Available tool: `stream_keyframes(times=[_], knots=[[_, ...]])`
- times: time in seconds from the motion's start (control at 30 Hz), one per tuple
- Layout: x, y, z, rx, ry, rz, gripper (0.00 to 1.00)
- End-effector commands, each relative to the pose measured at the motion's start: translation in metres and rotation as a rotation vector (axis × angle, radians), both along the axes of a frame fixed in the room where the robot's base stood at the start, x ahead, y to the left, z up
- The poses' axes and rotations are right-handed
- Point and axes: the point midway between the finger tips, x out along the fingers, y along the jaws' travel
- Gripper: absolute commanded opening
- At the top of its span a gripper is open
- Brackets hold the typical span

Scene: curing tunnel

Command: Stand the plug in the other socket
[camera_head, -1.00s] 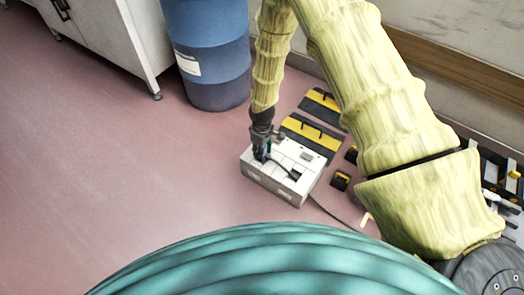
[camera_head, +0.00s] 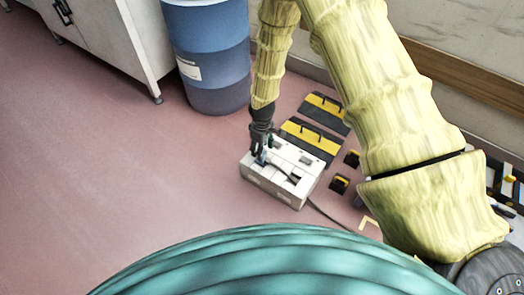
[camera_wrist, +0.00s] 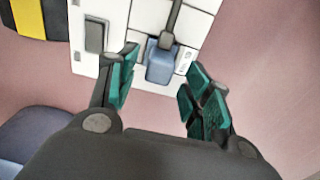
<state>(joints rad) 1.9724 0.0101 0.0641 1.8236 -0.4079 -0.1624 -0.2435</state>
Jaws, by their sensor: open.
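The plug is a blue block (camera_wrist: 161,65) with a dark grey cable end, at the near edge of a white socket box in the wrist view. The white box (camera_head: 296,189) stands on the floor in the head view. My gripper (camera_wrist: 160,88) is open, with its green fingertips apart on either side of the blue plug and not visibly gripping it. In the head view my gripper (camera_head: 259,157) is just above the box's left part. A grey rectangular slot (camera_wrist: 96,36) shows on the box, left of the plug. Whether the plug is seated cannot be told.
A dark cable (camera_head: 325,212) runs from the box to the lower right. Black-and-yellow plates (camera_head: 312,138) and small black-and-yellow blocks (camera_head: 339,184) lie behind and right of the box. A blue drum (camera_head: 212,85) stands behind. The floor at left is clear.

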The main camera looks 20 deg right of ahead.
Motion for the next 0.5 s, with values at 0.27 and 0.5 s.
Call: stream_keyframes(times=[0.27, 0.5], knots=[[0.001, 0.0, 0.054, 0.0, -0.002, 0.0, 0.5], [0.0, 0.0, 0.074, 0.0, 0.0, 0.0, 0.5]])
